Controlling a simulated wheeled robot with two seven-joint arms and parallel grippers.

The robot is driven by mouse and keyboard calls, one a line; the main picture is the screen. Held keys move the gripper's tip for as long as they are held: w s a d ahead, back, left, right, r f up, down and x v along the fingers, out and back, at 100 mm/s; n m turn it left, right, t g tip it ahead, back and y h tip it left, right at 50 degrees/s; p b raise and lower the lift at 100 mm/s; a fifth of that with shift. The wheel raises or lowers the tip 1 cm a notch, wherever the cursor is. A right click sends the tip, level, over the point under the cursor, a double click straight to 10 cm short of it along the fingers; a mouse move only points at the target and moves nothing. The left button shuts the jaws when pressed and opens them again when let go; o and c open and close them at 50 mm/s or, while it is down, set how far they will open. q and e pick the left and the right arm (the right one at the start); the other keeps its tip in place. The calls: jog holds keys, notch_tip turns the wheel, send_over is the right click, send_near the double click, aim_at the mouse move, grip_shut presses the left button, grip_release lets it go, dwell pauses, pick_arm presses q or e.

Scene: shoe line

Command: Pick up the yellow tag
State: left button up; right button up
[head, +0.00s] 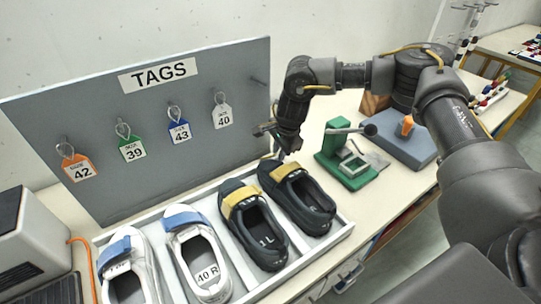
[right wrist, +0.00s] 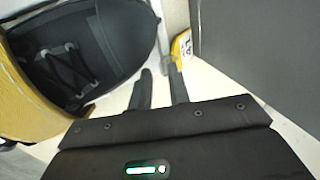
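The yellow tag (right wrist: 181,48) shows in the right wrist view, low beside the edge of the grey board (right wrist: 250,50). Part of its dark print is visible. In the head view I cannot make the tag out; my right gripper is in front of that area. My right gripper (right wrist: 161,88) has its two dark fingers apart with a narrow, empty gap between them. The tag lies just beyond the tip of the right-hand finger; I cannot tell whether they touch. In the head view my right gripper (head: 272,143) points down by the board's right end. My left gripper is out of view.
Orange (head: 77,168), green (head: 132,150), blue (head: 180,132) and white (head: 222,116) tags hang on the board; its rightmost peg (head: 259,82) is empty. Black shoes (head: 297,196) fill the tray's right part, close to the gripper. A green press (head: 345,158) stands to the right.

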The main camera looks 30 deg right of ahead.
grip_shut()
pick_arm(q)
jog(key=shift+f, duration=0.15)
pick_arm(e)
jog(key=shift+r, duration=0.1)
